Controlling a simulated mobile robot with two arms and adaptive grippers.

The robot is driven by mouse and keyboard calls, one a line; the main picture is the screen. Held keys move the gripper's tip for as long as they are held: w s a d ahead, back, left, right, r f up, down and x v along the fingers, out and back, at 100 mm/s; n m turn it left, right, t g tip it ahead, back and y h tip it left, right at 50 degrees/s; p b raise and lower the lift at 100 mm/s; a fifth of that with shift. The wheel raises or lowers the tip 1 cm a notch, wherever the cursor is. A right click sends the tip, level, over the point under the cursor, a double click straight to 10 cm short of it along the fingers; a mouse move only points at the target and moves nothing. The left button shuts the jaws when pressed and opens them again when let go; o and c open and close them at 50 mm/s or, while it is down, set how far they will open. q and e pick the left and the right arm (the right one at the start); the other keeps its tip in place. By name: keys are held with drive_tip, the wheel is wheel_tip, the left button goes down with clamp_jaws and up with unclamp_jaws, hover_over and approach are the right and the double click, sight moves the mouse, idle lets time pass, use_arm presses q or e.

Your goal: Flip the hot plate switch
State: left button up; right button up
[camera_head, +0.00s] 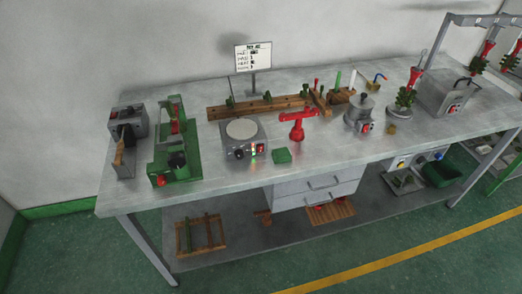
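The hot plate (241,139) is a grey metal box with a pale round top, standing near the front edge of the workbench left of its middle. Its front face carries a dark knob, small lit green and yellow marks, and a red switch (260,148) at the right end. The switch is too small to tell which way it is tipped. Neither of my grippers is in the picture.
On the workbench (345,147) a green machine (178,150) and a grey device (127,125) stand left of the hot plate. The floor in front is clear.

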clamp_jaws()
idle(1.0)
